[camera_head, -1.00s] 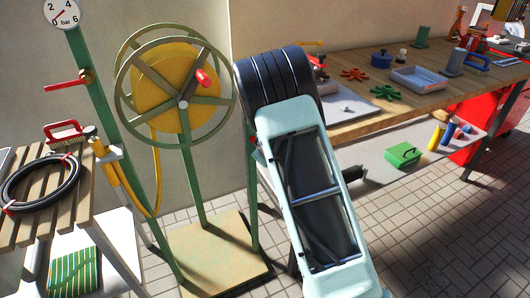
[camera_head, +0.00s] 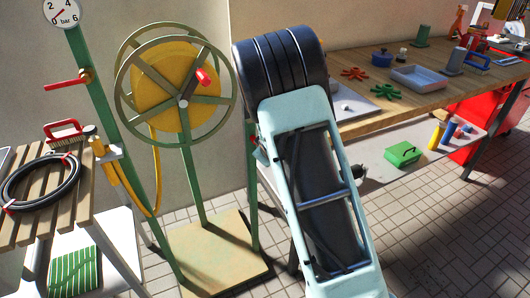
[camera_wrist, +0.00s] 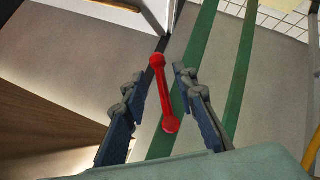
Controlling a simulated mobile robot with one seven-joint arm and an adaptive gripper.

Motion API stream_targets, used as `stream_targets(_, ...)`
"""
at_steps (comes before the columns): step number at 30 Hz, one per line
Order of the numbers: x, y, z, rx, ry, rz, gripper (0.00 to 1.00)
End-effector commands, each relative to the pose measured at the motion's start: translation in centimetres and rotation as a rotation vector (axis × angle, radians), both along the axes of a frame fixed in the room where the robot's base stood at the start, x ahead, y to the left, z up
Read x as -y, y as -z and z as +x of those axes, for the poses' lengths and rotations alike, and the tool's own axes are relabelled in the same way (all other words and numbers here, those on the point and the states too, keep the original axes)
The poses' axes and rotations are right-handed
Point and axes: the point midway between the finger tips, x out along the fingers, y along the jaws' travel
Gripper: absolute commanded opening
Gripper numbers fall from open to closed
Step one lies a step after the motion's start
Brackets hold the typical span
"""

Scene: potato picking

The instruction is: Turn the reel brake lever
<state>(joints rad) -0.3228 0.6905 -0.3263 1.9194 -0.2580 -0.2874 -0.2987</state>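In the wrist view a red lever (camera_wrist: 164,93) with a round knob at each end lies between the two fingers of my gripper (camera_wrist: 159,74). The gripper is open, with a gap visible on both sides of the lever. Green posts (camera_wrist: 188,75) run behind it. In the head view the hose reel (camera_head: 178,85) has green rims, a yellow drum and a red crank knob (camera_head: 203,77). A small red bit (camera_head: 252,138) shows on the green post right of the reel, beside my arm. My arm hides the gripper there.
A red valve handle (camera_head: 64,82) is on the gauge post at left. A slatted bench (camera_head: 70,160) carries a coiled black hose (camera_head: 42,181). A wooden workbench (camera_head: 375,109) with several items stands at right. Tiled floor (camera_head: 440,230) lies in front of it.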

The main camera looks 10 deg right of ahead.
Motion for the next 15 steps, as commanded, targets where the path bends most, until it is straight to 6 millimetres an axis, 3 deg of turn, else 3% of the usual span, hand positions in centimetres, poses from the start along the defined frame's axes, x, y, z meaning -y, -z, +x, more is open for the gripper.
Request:
stream_targets(6, -0.2, -2.9, -3.0, 0.002, -0.002, 0.001, 0.26)
stream_targets(15, -0.1, -5.1, -5.6, 0.001, 0.001, 0.001, 0.26)
